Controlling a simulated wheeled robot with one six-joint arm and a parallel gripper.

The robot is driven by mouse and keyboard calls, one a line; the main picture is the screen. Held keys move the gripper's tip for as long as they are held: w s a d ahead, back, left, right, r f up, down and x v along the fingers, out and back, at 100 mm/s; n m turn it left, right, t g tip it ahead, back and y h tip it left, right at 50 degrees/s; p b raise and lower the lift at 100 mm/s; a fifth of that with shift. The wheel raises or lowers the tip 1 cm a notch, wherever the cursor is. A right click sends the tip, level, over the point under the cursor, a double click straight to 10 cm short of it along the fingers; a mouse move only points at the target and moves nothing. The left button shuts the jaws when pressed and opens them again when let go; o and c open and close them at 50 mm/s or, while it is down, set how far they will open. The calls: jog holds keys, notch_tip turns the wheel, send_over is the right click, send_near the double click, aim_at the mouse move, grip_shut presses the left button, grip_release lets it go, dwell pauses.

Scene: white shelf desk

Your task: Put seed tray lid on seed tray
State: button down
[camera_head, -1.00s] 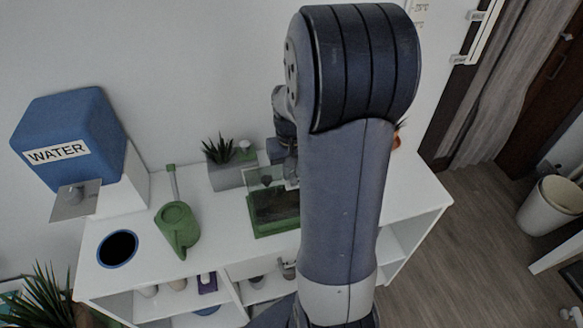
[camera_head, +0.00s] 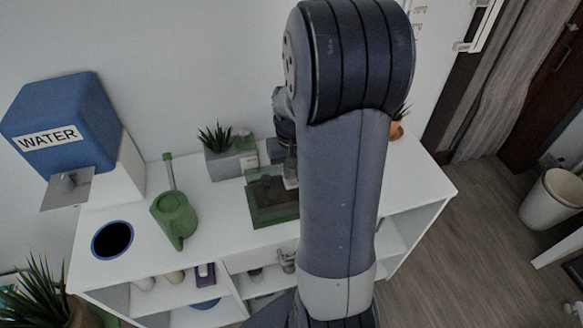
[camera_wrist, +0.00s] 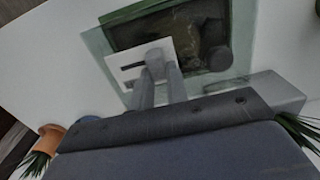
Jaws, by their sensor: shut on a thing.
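The green seed tray (camera_head: 277,221) stands on the white desk, with dark contents. Its green rim (camera_wrist: 135,14) also shows in the wrist view. The clear seed tray lid (camera_head: 256,176) is over the tray. In the wrist view the lid's glass (camera_wrist: 95,47) sticks out past the tray on the left and near sides, slightly turned against it. My gripper (camera_wrist: 157,79) is shut on the lid's grey part at a white square plate (camera_wrist: 129,71). In the head view my arm hides part of the lid and my gripper (camera_head: 290,164). I cannot tell whether the lid touches the tray.
A grey planter (camera_head: 228,163) stands close behind the tray. A green watering can (camera_head: 174,217) and a blue water dispenser (camera_head: 62,115) are to the left, near a round dark hole (camera_head: 112,240). An orange pot (camera_wrist: 50,138) is at lower left in the wrist view.

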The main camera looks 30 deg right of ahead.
jog(key=c, duration=1.3)
grip_release()
notch_tip(320, 180, up, 11)
jog(key=shift+f, duration=0.15)
notch_tip(320, 180, down, 11)
jog(key=shift+r, duration=0.2)
jog(key=shift+w+r+p, duration=0.1)
jog(key=shift+r+p, duration=1.1)
jog(key=shift+r, duration=0.35)
jog(key=shift+f, duration=0.15)
